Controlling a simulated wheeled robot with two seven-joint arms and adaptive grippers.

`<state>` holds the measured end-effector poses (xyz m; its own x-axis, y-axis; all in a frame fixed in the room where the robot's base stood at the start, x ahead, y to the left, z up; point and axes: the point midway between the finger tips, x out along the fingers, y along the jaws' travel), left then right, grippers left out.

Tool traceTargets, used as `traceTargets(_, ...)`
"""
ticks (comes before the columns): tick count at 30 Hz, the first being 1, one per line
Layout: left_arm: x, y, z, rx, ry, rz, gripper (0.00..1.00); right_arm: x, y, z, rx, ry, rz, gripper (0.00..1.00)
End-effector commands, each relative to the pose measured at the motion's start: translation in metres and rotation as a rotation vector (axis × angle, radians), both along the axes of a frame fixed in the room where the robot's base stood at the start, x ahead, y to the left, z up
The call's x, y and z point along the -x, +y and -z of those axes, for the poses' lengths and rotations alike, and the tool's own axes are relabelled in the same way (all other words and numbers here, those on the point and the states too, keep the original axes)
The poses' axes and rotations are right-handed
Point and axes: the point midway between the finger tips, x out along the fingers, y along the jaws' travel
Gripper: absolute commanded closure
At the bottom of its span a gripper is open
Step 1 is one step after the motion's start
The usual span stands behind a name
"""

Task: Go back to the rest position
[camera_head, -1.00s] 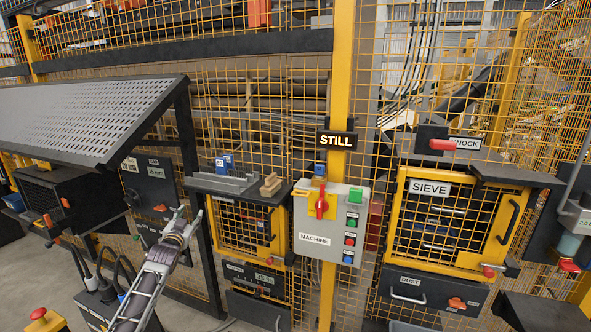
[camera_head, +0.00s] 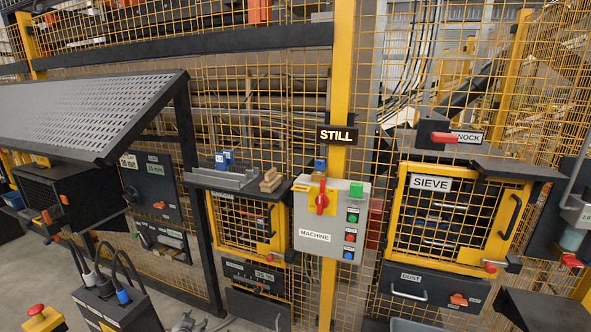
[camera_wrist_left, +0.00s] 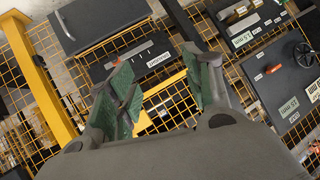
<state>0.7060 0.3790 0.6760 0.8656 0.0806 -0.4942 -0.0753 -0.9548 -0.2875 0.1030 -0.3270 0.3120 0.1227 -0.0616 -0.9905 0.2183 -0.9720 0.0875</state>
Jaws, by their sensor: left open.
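My left gripper (camera_head: 188,323) shows only as a small tip at the bottom edge of the head view, left of centre, in front of the fence. In the left wrist view the left gripper (camera_wrist_left: 163,92) is open. Its green-padded fingers stand apart with nothing between them. Behind the fingers are yellow mesh and dark drawer fronts, with no contact visible. My right gripper is not in either view.
A grey machine box (camera_head: 328,222) with a red handle hangs on the yellow post. The sieve door (camera_head: 430,184) is shut, above the dust drawer (camera_head: 408,285). A cable box (camera_head: 118,305) and a red-topped stop post (camera_head: 42,318) stand at lower left.

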Motion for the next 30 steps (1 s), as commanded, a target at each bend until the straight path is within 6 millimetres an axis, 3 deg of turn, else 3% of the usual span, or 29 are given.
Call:
traceTargets(1,0.014,-0.001,0.022,0.002,0.031,-0.001,0.49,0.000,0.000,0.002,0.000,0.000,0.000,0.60)
traceTargets(3,0.032,-0.003,0.046,0.006,0.070,-0.003,0.49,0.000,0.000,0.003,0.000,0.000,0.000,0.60)
traceTargets(12,0.118,-0.011,0.146,0.018,0.233,-0.012,0.49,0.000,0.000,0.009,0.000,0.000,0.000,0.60)
traceTargets(20,0.204,-0.018,0.221,0.027,0.376,-0.020,0.49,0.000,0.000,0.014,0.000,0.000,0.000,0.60)
traceTargets(30,0.329,-0.028,0.302,0.037,0.561,-0.028,0.49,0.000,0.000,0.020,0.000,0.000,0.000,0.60)
